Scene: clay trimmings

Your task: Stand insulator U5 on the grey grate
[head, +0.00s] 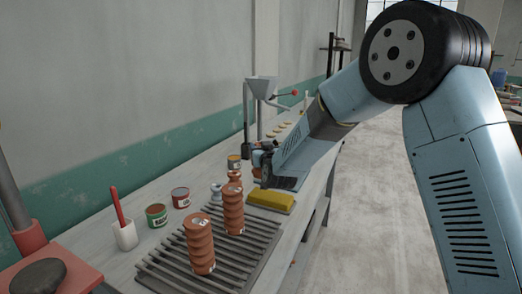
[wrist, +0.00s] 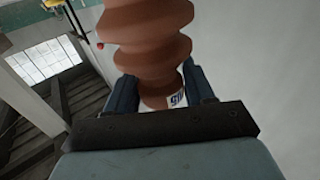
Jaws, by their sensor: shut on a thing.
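My gripper (wrist: 160,92) is shut on a ribbed terracotta insulator (wrist: 145,30) in the wrist view. The blue fingers are on either side of its lower part in that picture, where a white label shows partly; its blue marking looks like U5 turned over. In the head view my gripper (head: 264,152) is beyond the far end of the grey grate (head: 165,262), and my arm largely hides the held insulator. Two tall terracotta insulators, a near one (head: 199,243) and a farther one (head: 233,210), stand upright on the slatted grate.
A yellow sponge-like block (head: 270,201) lies just beyond the grate. A smaller brown piece (head: 235,177), a pale spool-like piece (head: 216,192), a red tin (head: 180,198), a green tin (head: 157,215) and a white cup (head: 125,235) with a red handle stand along the wall side. The grate's right side looks bare.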

